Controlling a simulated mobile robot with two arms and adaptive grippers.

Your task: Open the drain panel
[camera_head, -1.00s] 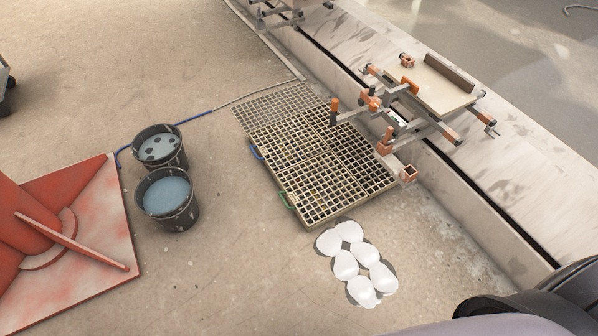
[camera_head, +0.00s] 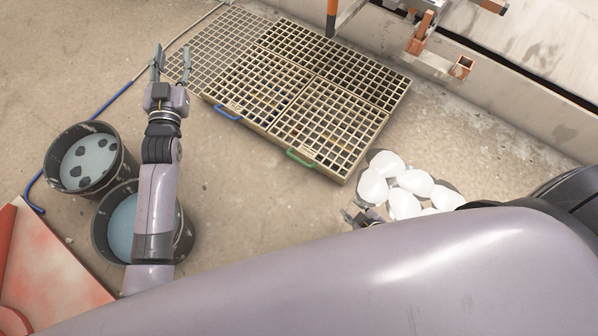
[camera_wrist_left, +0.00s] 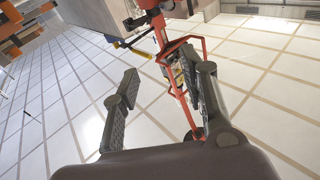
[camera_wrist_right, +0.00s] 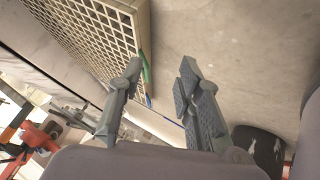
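The drain panels are tan metal gratings set in a raised frame (camera_head: 345,180) on the floor. The near-left panel (camera_head: 250,88) has a blue handle (camera_head: 228,114) on its front edge; the near-right panel (camera_head: 325,125) has a green handle (camera_head: 300,158). My left gripper (camera_head: 172,62) is open and empty, raised left of the grating. My right gripper (camera_head: 362,214) is low, right of the green handle and beside the white pieces. In the right wrist view my right gripper (camera_wrist_right: 160,66) is open, with the green handle (camera_wrist_right: 146,68) beyond its fingers; no contact shows.
Two dark buckets of bluish liquid (camera_head: 88,160) (camera_head: 122,228) stand at left, the nearer partly behind my left arm. White rounded pieces (camera_head: 404,203) lie right of the frame. A flat mesh (camera_head: 210,45) adjoins the grating's far left. A rack with orange-tipped bars (camera_head: 420,40) overhangs the back right.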

